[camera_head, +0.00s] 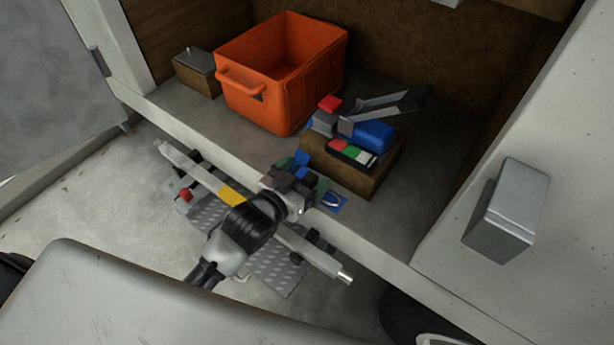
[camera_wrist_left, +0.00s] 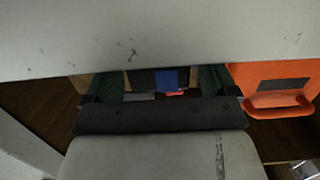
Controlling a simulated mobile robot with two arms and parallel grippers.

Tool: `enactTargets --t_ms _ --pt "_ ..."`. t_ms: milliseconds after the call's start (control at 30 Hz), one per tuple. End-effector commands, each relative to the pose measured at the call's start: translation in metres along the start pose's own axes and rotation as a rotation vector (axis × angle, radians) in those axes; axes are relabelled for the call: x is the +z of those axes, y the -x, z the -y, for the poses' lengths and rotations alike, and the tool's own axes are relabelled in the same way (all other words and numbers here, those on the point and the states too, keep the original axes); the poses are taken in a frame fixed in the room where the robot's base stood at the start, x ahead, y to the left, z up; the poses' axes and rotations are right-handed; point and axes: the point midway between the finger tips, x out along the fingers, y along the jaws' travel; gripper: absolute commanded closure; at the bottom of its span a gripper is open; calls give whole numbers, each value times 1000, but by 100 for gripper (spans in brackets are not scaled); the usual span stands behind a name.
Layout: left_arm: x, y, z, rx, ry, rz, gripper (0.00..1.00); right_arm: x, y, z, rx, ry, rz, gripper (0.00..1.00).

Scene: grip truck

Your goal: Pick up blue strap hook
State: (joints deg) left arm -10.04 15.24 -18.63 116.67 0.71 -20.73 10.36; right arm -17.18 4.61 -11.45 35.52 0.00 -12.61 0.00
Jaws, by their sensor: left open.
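A wooden box (camera_head: 377,182) stands on the truck's bed. A grey surface hides the upper part of that view. My right gripper is not in view.
An orange bin (camera_head: 322,95) with a handle stands left of the wooden box. A small wooden block with a metal top (camera_head: 197,66) is at the far left. A grey metal box (camera_head: 508,208) is on the right panel. A bar and a tread plate lie below my gripper.

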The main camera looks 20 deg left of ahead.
Motion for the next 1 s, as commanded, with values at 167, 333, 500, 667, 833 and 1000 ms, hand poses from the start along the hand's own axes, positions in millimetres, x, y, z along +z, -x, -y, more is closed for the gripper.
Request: enactTargets --t_ms 167,333,500,667,833,1000 --pt "0 -5 0 1 -1 1 13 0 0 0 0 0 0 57" --pt "0 -5 0 0 -1 1 20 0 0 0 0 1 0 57" --pt "0 -5 0 0 -1 1 46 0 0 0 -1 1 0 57" --pt "0 -5 0 0 -1 0 69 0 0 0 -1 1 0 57" --pt "0 -5 0 0 -1 0 69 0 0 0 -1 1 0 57" --pt "-6 -4 0 0 -1 -2 69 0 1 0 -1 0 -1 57"
